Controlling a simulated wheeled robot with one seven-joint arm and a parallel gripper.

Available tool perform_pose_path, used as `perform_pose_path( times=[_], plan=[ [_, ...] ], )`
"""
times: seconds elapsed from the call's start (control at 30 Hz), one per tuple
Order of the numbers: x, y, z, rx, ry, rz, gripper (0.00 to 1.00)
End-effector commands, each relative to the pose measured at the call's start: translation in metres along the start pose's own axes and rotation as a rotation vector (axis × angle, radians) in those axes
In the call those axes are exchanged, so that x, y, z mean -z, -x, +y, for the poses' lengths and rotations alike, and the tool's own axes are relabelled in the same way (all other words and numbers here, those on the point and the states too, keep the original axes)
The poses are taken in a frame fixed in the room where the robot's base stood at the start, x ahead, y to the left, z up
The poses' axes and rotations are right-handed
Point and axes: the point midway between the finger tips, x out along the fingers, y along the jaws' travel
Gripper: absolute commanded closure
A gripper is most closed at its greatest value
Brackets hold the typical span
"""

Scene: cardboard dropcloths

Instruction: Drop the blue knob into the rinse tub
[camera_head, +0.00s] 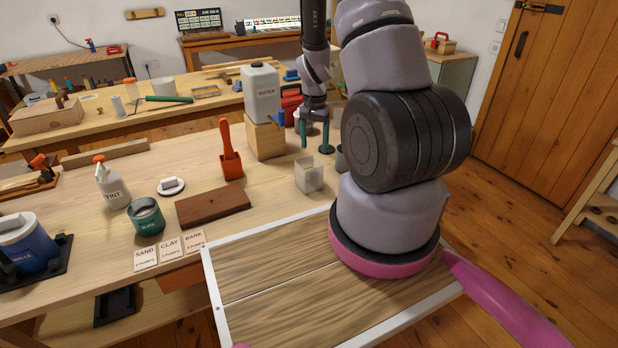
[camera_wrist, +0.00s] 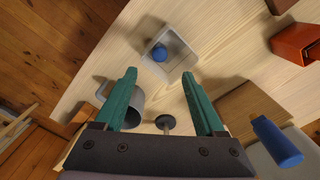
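The blue knob (camera_wrist: 160,54) is a small blue ball lying inside a square, open, pale grey tub (camera_wrist: 185,60) in the wrist view. The only tub of this shape, likely the rinse tub, also shows in the head view (camera_head: 309,178) on the bench; the knob inside it is hidden there. My gripper (camera_wrist: 158,76) has green fingers spread wide apart with nothing between them. In the head view my gripper (camera_head: 314,140) hangs above the bench, just behind and above the tub.
A grey cup (camera_wrist: 133,106) and a dark disc on a stem (camera_wrist: 165,122) stand near the tub. The water jug (camera_head: 261,95) on a wooden block (camera_head: 265,139) and an orange holder (camera_head: 231,165) stand to the left. A brown board (camera_head: 212,206) lies front left.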

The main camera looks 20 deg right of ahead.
Motion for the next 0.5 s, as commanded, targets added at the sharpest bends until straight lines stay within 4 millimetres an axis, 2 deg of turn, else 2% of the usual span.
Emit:
perform_pose_path(
  times=[0.27,0.37,0.5],
  plan=[
    [0.000,0.007,-0.001,0.001,0.000,0.001,0.28],
    [0.000,0.021,-0.001,0.002,0.002,0.003,0.28],
    [0.000,0.050,-0.002,0.003,0.002,0.004,0.28]
  ],
)
